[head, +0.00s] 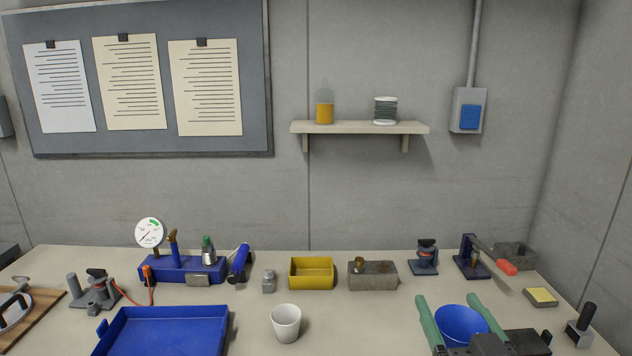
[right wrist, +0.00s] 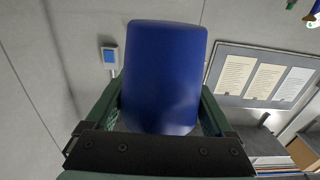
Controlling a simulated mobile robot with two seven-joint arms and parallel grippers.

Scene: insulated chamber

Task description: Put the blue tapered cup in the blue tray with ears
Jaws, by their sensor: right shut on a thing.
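The blue tapered cup (head: 461,324) is at the lower right of the head view, between the green fingers of my right gripper (head: 451,312). In the right wrist view the cup (right wrist: 163,75) fills the middle, with the gripper's fingers (right wrist: 160,110) on both sides of it. My right gripper is shut on the cup. The blue tray with ears (head: 165,330) lies on the table at the lower left of the head view, well to the left of the cup. It looks empty, and its near part is cut off by the frame. My left gripper does not show.
A white cup (head: 286,322) stands on the table (head: 255,338) between the tray and my right gripper. Behind are a yellow bin (head: 312,274), a grey block (head: 373,277), a small metal weight (head: 269,281) and a blue tool rack (head: 180,269). Clamps and small items stand at right.

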